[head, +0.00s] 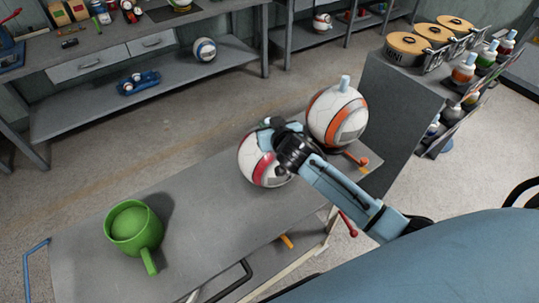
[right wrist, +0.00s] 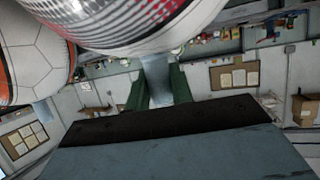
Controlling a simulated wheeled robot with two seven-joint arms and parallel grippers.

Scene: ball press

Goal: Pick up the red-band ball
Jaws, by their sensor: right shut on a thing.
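The red-band ball (head: 255,170), white with a red stripe, is at the middle of the grey table in the head view. It also fills the top of the right wrist view (right wrist: 125,25). My right gripper (head: 270,135) is at the top of this ball. In the right wrist view its green fingers (right wrist: 158,90) are shut on the ball's pale blue tab (right wrist: 156,68). I cannot tell whether the ball touches the table; the gripper and arm hide part of it. My left gripper is not in view.
An orange-band ball (head: 335,118) with a pale blue tab stands close behind, to the right. A green mug-like thing (head: 134,228) is at the table's left. The grey table (head: 195,200) is clear between mug and red-band ball. A dark cabinet (head: 400,105) stands right.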

